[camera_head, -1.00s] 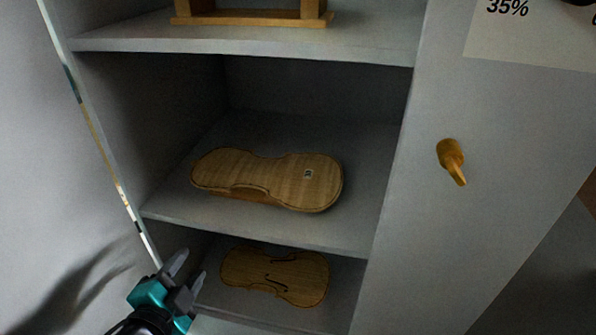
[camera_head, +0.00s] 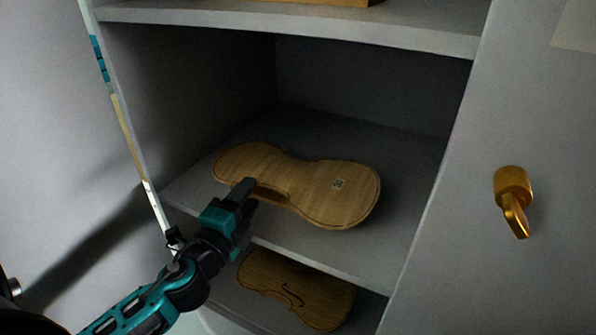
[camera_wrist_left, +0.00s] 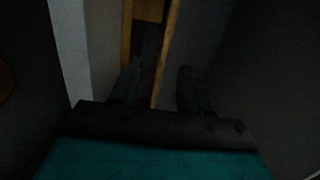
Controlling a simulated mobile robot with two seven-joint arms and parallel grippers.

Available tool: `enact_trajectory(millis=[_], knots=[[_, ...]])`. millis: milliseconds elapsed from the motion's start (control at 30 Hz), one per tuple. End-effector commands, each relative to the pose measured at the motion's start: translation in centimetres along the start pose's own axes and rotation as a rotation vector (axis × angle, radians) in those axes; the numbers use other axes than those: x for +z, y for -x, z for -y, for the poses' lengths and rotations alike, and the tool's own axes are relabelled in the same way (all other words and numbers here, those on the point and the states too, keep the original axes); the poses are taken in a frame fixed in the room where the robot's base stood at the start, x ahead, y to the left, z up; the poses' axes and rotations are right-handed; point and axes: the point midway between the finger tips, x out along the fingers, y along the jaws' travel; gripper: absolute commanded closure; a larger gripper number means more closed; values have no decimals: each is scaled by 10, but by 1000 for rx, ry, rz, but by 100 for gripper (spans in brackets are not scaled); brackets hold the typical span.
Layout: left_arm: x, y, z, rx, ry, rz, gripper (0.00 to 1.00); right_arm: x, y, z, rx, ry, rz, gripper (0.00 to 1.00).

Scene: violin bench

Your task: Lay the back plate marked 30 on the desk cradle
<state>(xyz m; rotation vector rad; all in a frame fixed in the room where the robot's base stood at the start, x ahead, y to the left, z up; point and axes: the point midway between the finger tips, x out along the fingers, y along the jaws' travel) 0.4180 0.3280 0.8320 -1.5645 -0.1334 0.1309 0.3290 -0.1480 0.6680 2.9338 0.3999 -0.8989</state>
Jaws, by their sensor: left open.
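A wooden violin back plate (camera_head: 310,187) lies on the middle shelf of the cabinet in the head view. It has a small pale label near its right end, too small to read. My left gripper (camera_head: 247,188) is at the plate's near edge, by its narrow waist, with its jaws open. In the dark left wrist view, a wooden edge (camera_wrist_left: 167,45) shows ahead of and between the open fingers (camera_wrist_left: 157,80); I cannot tell whether they touch it. My right gripper and the desk cradle are not in view.
A violin plate with f-holes (camera_head: 300,290) lies on the shelf below. The middle shelf (camera_head: 405,165) has free room behind and right of the back plate. An upper shelf (camera_head: 300,24) hangs above. A brass handle (camera_head: 513,198) sticks out on the right panel.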

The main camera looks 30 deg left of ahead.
Motion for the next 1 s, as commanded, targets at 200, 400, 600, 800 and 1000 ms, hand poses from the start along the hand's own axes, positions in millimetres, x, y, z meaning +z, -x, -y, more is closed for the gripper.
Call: enact_trajectory(millis=[200,400,600,800,1000], knots=[[0,-19,0,1,1,0,54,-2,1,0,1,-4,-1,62],[4,-36,5,-2,-2,-1,54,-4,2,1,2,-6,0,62],[8,-62,6,1,1,0,54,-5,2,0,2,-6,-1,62],[8,-72,5,2,1,0,54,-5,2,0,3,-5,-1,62],[8,-72,5,3,2,0,56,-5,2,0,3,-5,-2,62]])
